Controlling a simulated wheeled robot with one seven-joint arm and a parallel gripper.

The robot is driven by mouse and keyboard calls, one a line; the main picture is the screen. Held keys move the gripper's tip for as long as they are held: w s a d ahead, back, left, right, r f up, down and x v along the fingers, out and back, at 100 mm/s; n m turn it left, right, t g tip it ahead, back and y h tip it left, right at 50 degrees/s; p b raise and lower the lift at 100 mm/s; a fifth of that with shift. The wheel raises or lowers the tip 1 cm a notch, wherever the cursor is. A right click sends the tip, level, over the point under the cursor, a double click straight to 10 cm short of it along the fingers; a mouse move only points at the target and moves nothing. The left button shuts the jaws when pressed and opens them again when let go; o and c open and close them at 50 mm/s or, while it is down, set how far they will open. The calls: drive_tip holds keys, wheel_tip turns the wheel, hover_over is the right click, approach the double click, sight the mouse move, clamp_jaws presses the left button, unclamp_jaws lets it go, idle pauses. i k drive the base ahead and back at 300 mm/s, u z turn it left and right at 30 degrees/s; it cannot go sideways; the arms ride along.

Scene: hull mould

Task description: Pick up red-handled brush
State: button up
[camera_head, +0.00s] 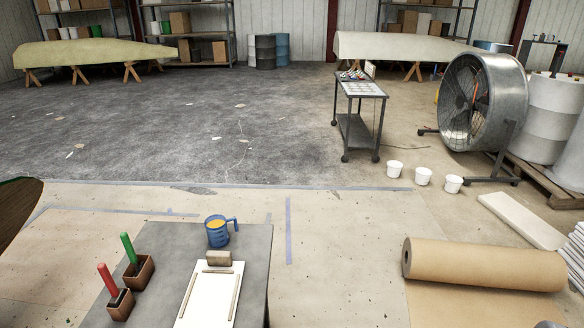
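The red-handled brush (107,280) stands handle up, tilted slightly left, in a small brown square holder (122,311) near the front left of a grey table (252,272). Its lower end is hidden inside the holder. A green-handled brush (129,248) stands the same way in a second brown holder (145,280), just behind and to the right. The two holders are close together. My gripper is not in view.
A blue jug (217,233) with yellow contents and a white board (204,302) with strips and a block are on the table, right of the holders. A dark curved edge (14,212) rises at left. A brown paper roll (480,265) lies at right.

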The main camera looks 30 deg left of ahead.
sight(118, 294)
drive_tip(key=i, duration=1.8)
drive_tip(key=u, duration=3.95)
drive_tip(key=i, duration=1)
drive_tip(key=u, duration=0.05)
